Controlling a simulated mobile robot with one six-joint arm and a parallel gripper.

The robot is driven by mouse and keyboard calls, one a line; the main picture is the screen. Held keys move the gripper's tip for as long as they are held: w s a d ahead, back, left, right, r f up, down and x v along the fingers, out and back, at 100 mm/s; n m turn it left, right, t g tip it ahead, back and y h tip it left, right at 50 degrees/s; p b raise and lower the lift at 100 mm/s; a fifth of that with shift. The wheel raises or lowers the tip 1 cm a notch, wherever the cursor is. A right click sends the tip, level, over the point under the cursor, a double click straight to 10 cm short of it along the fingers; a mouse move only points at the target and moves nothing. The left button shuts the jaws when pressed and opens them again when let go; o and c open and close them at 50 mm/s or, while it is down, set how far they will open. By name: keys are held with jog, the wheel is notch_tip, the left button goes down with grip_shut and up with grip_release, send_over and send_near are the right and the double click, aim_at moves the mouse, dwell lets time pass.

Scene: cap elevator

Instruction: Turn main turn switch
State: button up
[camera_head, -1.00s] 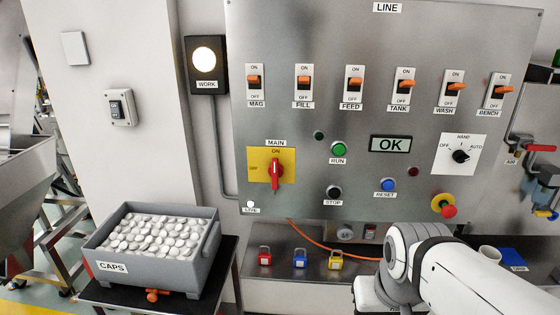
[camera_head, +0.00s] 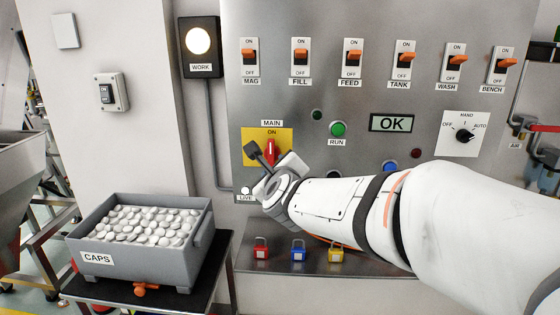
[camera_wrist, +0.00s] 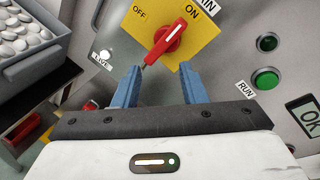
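The main turn switch is a red handle (camera_head: 271,151) on a yellow plate (camera_head: 249,134) marked ON and OFF, on the left of the steel panel. Its handle stands upright towards ON in the head view; its lower part is hidden behind my gripper. In the wrist view the red handle (camera_wrist: 166,42) lies ahead of my fingers, its lower end near the left fingertip. My gripper (camera_wrist: 160,80) is open, with two blue fingers apart and nothing between them. It also shows in the head view (camera_head: 272,158), right in front of the switch.
A grey bin of caps (camera_head: 203,235) stands on a dark table at lower left. Several orange toggle switches line the panel above. The green RUN button (camera_head: 338,129) is to the right. Padlocks (camera_head: 298,251) sit on the ledge below my arm.

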aim_at(270, 148)
jog(key=w+m+t+h, duration=0.1)
jog(key=w+m, duration=0.2)
jog(key=w+a+m+h, duration=0.1)
jog(key=w+m, duration=0.3)
jog(key=w+r+m+t+h, duration=0.1)
jog(key=w+m, duration=0.2)
jog(key=shift+w+a+m+t+b, duration=0.2)
jog(key=shift+a+m+t+b, duration=0.1)
jog(key=shift+a+m, duration=0.1)
jog(key=shift+c, duration=0.4)
